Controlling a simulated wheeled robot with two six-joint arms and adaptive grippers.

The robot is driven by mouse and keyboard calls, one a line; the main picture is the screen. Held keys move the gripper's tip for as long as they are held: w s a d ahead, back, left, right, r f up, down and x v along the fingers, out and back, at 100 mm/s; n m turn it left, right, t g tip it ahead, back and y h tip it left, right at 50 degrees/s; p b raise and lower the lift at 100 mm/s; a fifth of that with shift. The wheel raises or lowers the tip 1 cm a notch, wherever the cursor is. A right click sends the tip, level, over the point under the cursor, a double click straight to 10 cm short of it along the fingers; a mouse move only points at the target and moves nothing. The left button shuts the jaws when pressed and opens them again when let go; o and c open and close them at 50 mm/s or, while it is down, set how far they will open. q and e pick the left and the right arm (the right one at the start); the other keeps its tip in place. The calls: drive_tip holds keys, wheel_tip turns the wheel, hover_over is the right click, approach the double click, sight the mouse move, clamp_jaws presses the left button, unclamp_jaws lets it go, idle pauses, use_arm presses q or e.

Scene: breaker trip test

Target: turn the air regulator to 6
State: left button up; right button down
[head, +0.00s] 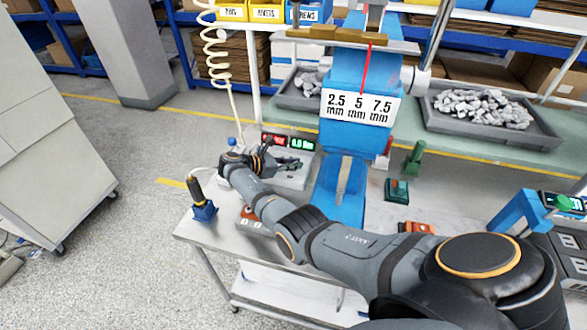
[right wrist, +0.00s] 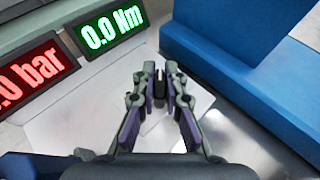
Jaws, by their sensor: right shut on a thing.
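My right gripper (head: 291,164) reaches in below the displays at the back of the steel bench. In the right wrist view its fingers (right wrist: 159,72) are closed in around a small dark part (right wrist: 159,90); I cannot tell whether this is the regulator knob. A red pressure display (head: 273,140) reads in bar; in the right wrist view (right wrist: 38,72) it ends in ".0 bar", its leading digit cut off. A green display (head: 302,143) beside it reads 0.0 Nm, also in the right wrist view (right wrist: 112,29). My left gripper is not in view.
A blue press-like frame (head: 350,135) with a 2.5/5/7.5 mm label (head: 360,107) stands right of the gripper. A coiled hose (head: 217,55) hangs behind. A screwdriver in a blue holder (head: 205,213) is front left. Two trays of grey pieces (head: 535,137) sit behind.

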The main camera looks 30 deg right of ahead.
idle(0.4)
drive_tip(key=c, duration=1.4)
unclamp_jaws()
drive_tip(key=v, duration=0.7)
drive_tip(key=shift+a, duration=0.35)
